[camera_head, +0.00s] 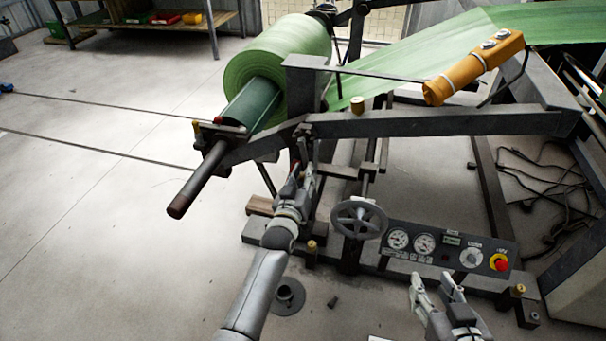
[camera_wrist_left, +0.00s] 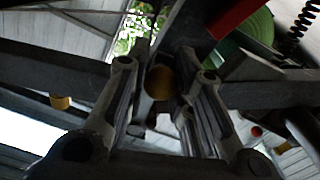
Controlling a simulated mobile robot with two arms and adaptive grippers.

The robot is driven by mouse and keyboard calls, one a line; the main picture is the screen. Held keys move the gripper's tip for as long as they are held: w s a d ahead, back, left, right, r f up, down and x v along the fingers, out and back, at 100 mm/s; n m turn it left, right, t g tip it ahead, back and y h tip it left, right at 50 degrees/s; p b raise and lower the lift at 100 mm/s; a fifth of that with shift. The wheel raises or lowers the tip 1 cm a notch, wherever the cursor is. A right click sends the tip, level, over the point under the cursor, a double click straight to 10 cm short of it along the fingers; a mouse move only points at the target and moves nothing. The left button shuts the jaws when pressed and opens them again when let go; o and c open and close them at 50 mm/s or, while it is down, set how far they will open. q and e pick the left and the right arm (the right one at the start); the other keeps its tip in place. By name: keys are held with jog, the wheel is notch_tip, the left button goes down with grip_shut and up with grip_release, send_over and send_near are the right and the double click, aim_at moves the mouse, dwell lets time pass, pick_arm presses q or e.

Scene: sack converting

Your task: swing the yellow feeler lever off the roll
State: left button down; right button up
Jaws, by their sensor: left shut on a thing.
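The green roll (camera_head: 262,62) sits on its shaft at the upper middle of the head view, with its web running off to the right. My left gripper (camera_head: 304,168) is below the frame arm, in front of the roll and lower. My right gripper (camera_head: 438,286) is open and empty at the lower right.
A grey handwheel (camera_head: 359,218) and a gauge panel (camera_head: 447,249) with a red button stand right of my left arm. A dark frame beam (camera_head: 440,123) crosses above. A yellow pendant (camera_head: 474,68) hangs at upper right. The floor at left is mostly clear.

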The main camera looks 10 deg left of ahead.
pick_arm(q)
jog(key=shift+a+r, duration=0.15)
jog(key=c, duration=1.3)
grip_release()
jog(key=shift+o, duration=0.2)
jog(key=shift+s, duration=0.1)
jog(key=shift+s+f, duration=0.2)
jog(key=shift+s, duration=0.1)
jog(key=s, duration=1.1)
jog(key=shift+r, duration=0.15)
jog(key=shift+s+a, duration=0.1)
